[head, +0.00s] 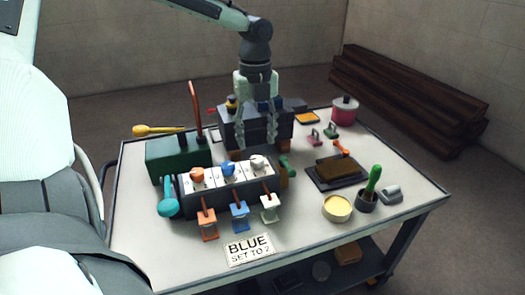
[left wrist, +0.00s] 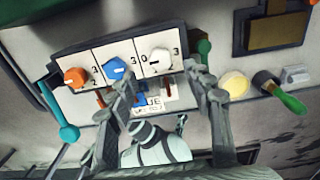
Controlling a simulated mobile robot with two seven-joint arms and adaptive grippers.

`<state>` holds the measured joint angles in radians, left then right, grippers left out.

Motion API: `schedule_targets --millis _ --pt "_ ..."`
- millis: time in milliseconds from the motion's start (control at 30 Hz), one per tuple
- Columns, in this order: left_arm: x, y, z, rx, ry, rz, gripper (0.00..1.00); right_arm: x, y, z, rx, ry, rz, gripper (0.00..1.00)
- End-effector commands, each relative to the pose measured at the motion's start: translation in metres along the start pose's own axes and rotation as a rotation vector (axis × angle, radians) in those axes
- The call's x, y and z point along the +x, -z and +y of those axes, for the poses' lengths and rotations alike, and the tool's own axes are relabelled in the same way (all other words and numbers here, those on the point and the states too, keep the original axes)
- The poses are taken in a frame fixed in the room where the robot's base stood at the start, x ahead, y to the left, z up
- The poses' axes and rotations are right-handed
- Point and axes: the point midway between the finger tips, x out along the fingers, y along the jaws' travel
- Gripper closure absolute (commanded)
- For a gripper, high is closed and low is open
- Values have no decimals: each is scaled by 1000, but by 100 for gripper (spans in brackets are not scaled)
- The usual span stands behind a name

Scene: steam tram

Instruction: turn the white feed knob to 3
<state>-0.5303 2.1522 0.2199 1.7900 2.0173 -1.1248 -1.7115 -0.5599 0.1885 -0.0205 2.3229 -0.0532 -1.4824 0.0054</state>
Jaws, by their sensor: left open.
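The white feed knob (head: 258,162) is the rightmost of three knobs on the panel of the tram model (head: 165,155). In the left wrist view the white knob (left wrist: 160,60) sits on a plate with a 0 at its left and a 3 at its right. The orange knob (head: 197,174) and blue knob (head: 228,168) are beside it. My left gripper (head: 257,145) is open and empty, fingers pointing down, above and behind the panel in the head view. In the left wrist view its fingers (left wrist: 160,85) spread either side below the white knob, not visibly touching it.
A sign (head: 249,248) reading "BLUE SET TO 2" lies in front. A dark tray (head: 338,172), a cream bowl (head: 337,208) and a green-handled brush (head: 372,183) stand to the right. The table's front right is clear.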

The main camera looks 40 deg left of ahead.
Motion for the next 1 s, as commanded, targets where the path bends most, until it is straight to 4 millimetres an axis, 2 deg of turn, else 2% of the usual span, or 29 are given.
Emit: schedule_targets --millis 100,300,433,700,1000 --pt "23 0 1 0 -5 0 49 -5 -2 0 0 -3 1 100" --pt "49 0 1 0 -3 0 49 -19 1 3 4 -9 16 100" --pt "56 0 0 0 -2 -1 49 -23 0 4 5 -12 16 100" --pt "57 0 0 -1 0 -1 49 -24 0 5 3 -14 15 100" --pt "57 0 0 0 0 -1 86 -23 2 5 2 -13 19 100"
